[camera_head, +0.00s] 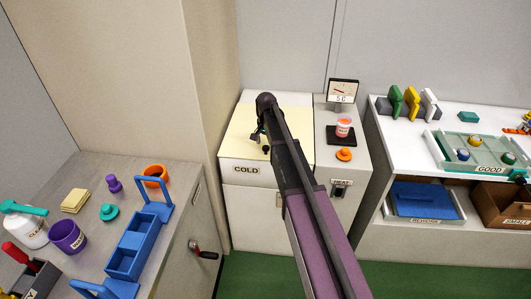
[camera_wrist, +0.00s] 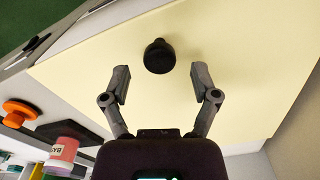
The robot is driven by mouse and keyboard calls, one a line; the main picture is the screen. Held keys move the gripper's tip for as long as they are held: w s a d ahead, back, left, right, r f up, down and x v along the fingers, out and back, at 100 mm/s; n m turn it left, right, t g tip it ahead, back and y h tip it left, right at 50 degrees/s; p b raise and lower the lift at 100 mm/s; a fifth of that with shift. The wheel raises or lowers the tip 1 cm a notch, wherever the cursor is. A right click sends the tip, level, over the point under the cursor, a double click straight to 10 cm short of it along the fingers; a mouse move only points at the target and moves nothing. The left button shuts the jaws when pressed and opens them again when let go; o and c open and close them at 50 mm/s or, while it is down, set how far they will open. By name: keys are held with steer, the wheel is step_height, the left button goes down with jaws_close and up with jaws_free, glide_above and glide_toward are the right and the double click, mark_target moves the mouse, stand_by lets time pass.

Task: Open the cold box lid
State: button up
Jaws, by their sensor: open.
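The cold box (camera_head: 247,190) is a white cabinet with a black COLD label on its front edge. Its flat pale yellow lid (camera_head: 240,132) lies closed on top and fills much of the wrist view (camera_wrist: 225,60). A round black knob (camera_wrist: 159,56) stands up from the lid; it also shows in the head view (camera_head: 265,150). My gripper (camera_wrist: 161,76) is open and empty over the lid, its two fingertips apart on either side, just short of the knob. In the head view my gripper (camera_head: 257,137) is partly hidden by my arm.
Right of the cold box, a heater top holds a pink-and-white jar (camera_head: 343,128), an orange knob (camera_head: 344,154) and a dial gauge (camera_head: 343,91). A grey wall panel stands close on the left. A blue rack (camera_head: 132,247) sits on the left counter.

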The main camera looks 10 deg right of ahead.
steer(key=shift+f+b, duration=1.1)
steer(key=shift+f, duration=0.3)
jaws_close()
